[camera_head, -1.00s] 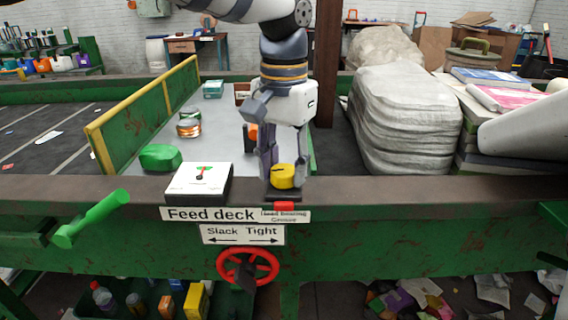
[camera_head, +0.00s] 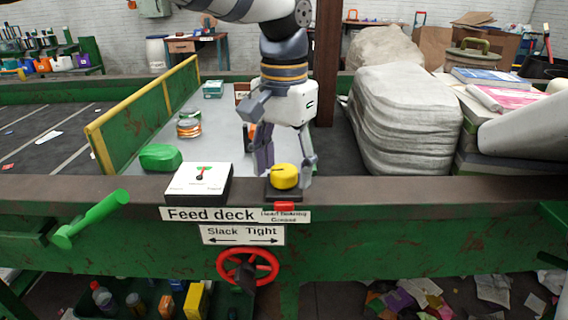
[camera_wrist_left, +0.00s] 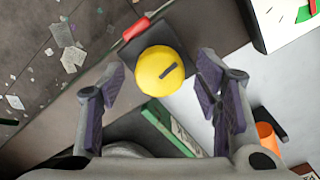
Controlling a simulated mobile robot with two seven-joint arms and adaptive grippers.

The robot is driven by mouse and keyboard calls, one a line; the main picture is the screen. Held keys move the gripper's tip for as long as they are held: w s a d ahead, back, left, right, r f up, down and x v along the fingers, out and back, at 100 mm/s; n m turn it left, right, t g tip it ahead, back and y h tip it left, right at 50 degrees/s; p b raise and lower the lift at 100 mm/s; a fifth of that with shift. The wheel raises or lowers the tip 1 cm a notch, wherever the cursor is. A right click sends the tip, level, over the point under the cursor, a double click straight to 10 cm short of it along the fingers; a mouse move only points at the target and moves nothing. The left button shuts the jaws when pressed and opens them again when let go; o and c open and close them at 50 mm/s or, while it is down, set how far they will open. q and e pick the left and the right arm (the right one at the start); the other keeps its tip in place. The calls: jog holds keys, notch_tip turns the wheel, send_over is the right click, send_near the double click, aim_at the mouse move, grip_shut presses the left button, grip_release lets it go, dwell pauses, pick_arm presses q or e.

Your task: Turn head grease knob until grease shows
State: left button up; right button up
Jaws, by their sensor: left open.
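The yellow grease knob (camera_head: 285,176) sits on a dark square base on the frame rail, above a label that seems to read "Head Bearing Grease". In the left wrist view the round knob (camera_wrist_left: 160,70) shows a dark pointer mark on its top. My left gripper (camera_head: 286,178) is open, with its fingers on either side of the knob and apart from it. In the left wrist view the gripper's purple-padded fingers (camera_wrist_left: 165,85) stand wide, with the knob ahead between them. A small red piece (camera_head: 285,207) sits at the front of the base. I see no grease.
A white dial box (camera_head: 199,183) stands left of the knob. Below are a red handwheel (camera_head: 247,267) and a "Slack Tight" sign (camera_head: 243,234). A green lever (camera_head: 92,219) sticks out at left. Cans and a green lump (camera_head: 160,157) lie on the feed deck. White sacks (camera_head: 405,125) stand right.

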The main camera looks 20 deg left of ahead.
aim_at(284, 169)
pick_arm(q)
jog(key=shift+r, duration=0.1)
notch_tip(284, 169, up, 12)
dwell(0.4)
